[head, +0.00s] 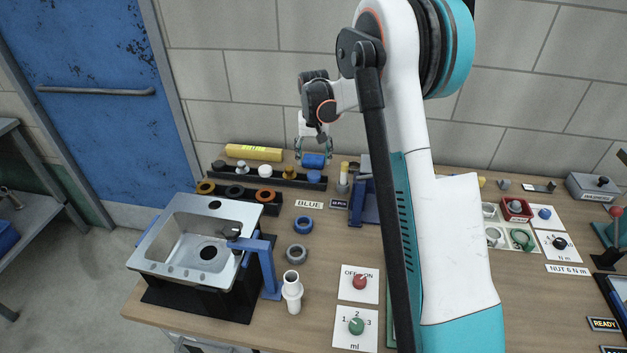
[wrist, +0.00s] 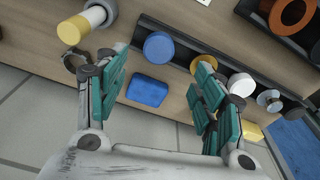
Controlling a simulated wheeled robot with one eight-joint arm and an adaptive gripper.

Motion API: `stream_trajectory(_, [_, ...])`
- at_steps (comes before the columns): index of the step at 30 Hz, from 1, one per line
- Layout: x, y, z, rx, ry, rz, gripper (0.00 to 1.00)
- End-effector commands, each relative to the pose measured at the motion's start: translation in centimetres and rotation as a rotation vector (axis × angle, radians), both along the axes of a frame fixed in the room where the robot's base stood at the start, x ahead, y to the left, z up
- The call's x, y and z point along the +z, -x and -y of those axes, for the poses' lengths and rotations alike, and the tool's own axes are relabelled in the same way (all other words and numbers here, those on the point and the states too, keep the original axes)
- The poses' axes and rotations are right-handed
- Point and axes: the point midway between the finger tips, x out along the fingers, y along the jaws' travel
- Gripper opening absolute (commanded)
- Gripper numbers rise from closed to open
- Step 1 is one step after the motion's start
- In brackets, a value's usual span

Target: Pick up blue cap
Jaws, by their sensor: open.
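The blue cap (head: 314,176) sits at the right end of the dark rear rack. In the wrist view the round blue cap (wrist: 159,46) shows beyond the fingertips, nearly centred between them. My gripper (head: 313,152) is open, pointing down near the back of the bench, above and behind the cap. In the wrist view my gripper (wrist: 161,80) has both teal-padded fingers spread with nothing held. A blue block (head: 314,160) lies behind the rack near the cap; in the wrist view the block (wrist: 147,91) shows between the fingers, apart from them.
The rear rack (wrist: 185,54) also holds orange-brown, white and metallic caps. A front rack (head: 238,194) holds rings. A yellow-topped white cylinder (head: 343,175) stands right of the blue cap. A yellow box (head: 254,152) lies behind. The sink (head: 190,265) is front left.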

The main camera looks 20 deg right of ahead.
Motion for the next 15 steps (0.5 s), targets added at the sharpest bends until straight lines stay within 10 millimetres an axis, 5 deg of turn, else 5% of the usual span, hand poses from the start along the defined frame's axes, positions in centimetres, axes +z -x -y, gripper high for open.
stream_trajectory(15, [-4.9,-0.5,0.3,0.0,0.0,0.0,0.62])
